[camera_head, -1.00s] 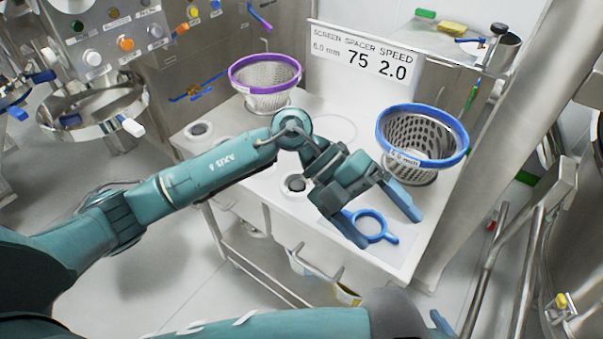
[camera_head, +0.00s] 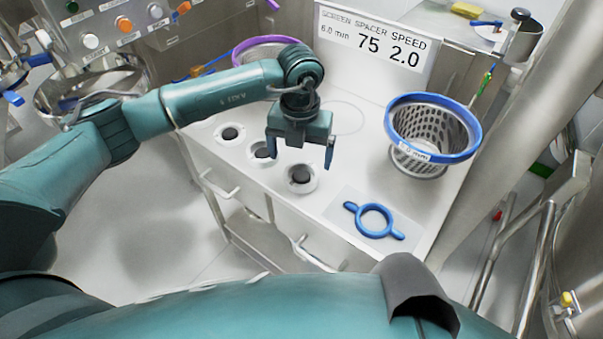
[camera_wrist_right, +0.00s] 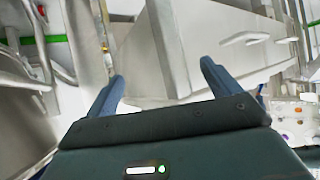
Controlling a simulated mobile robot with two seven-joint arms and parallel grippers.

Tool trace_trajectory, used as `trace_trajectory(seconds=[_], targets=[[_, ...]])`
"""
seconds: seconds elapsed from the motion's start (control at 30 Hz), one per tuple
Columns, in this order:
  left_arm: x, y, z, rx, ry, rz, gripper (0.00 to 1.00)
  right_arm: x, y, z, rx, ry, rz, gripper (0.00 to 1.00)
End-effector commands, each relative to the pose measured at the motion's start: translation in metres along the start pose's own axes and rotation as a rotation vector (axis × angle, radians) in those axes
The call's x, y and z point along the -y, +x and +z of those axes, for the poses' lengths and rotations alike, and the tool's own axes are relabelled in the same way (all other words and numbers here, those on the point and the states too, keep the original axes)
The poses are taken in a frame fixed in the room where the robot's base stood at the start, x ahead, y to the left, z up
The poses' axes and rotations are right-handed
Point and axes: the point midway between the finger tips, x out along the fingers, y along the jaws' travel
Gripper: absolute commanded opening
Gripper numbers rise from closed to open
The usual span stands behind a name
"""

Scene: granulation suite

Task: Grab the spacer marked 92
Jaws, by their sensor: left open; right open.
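Three round spacers with dark centres lie in a row on the white worktop: a far one (camera_head: 230,133), a middle one (camera_head: 263,151) and a near one (camera_head: 300,178). Their markings are too small to read, so I cannot tell which is 92. My left gripper (camera_head: 299,160) is open and empty, pointing down over the middle and near spacers. My right gripper (camera_wrist_right: 162,83) is open and empty in the right wrist view, facing a pale cabinet; no spacer shows there.
A blue-rimmed basket (camera_head: 434,130) stands at the right. A blue two-handled ring (camera_head: 360,208) lies on a pale mat. A purple-rimmed basket (camera_head: 255,50) is partly behind my left arm. The sign (camera_head: 372,45) at the back reads 6.0 mm, 75, 2.0.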

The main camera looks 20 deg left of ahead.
Motion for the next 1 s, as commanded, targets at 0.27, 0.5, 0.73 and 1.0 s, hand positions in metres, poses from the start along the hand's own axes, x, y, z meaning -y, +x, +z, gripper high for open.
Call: trace_trajectory(seconds=[0.27,0.5,0.73,1.0], targets=[[0.003,0.033,0.004,-0.004,0.000,0.000,0.93,-0.002,-0.006,-0.008,0.005,0.008,0.009,0.89],[0.003,0.053,0.004,0.000,0.001,-0.001,0.93,-0.004,-0.004,0.000,0.023,0.011,0.016,0.89],[0.003,0.053,0.004,0.000,0.001,-0.002,0.89,-0.006,-0.002,-0.002,0.017,0.009,0.018,0.89],[0.003,0.053,0.004,0.000,0.001,-0.002,0.67,-0.006,-0.002,-0.006,0.008,0.009,0.019,0.89]])
